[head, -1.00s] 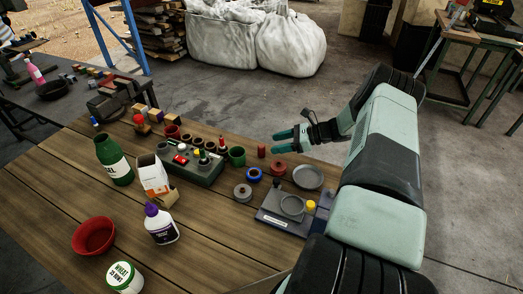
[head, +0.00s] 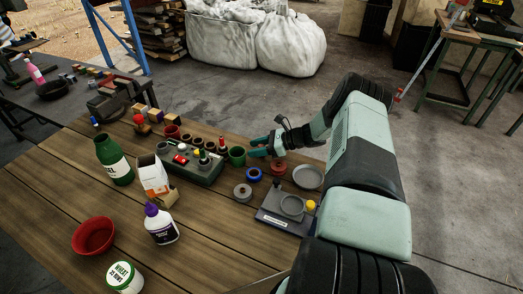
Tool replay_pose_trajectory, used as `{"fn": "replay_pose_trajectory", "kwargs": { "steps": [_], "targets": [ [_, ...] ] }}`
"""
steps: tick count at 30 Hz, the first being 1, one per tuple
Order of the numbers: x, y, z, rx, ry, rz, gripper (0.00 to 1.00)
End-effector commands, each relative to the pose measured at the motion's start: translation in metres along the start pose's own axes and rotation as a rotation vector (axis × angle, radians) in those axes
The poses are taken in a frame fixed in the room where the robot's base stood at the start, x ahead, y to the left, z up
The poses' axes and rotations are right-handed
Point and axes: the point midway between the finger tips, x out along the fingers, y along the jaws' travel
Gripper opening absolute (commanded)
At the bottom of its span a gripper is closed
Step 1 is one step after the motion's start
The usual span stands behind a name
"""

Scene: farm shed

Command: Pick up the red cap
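My gripper (head: 259,147) is low over the right part of the wooden table, its teal fingers pointing left, just right of a green cup (head: 237,156). The small red cylinder that stood here earlier, which may be the red cap, no longer shows; the fingers cover its place. I cannot tell whether they are shut on it or around it. A red ring-shaped roll (head: 278,168) lies just below the gripper in the head view.
A blue roll (head: 254,174), a grey roll (head: 242,193), a grey dish (head: 308,177) and a scale-like device (head: 287,210) with a yellow knob lie near the gripper. A grey control box (head: 190,165) stands to the left.

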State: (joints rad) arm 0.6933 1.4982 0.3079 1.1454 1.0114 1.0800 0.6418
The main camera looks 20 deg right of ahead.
Motion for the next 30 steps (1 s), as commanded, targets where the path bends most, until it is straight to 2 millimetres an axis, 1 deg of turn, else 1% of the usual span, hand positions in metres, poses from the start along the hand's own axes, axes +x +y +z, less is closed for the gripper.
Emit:
{"fn": "replay_pose_trajectory", "kwargs": {
  "steps": [1, 6, 8, 14, 17, 20, 27, 30],
  "targets": [
    [0.000, 0.000, 0.000, 0.000, 0.000, 0.000, 0.38],
    [0.000, 0.000, 0.000, 0.000, 0.000, 0.000, 0.12],
    [0.000, 0.000, 0.000, 0.000, 0.000, 0.000, 0.04],
    [0.000, 0.000, 0.000, 0.000, 0.000, 0.000, 0.04],
    [-0.002, 0.000, 0.004, -0.001, 0.000, 0.000, 0.04],
    [-0.007, -0.001, 0.017, -0.003, 0.000, -0.001, 0.04],
    [-0.026, 0.000, 0.062, -0.002, 0.001, -0.001, 0.04],
    [-0.032, 0.000, 0.077, -0.003, 0.001, -0.001, 0.04]
  ]
}}
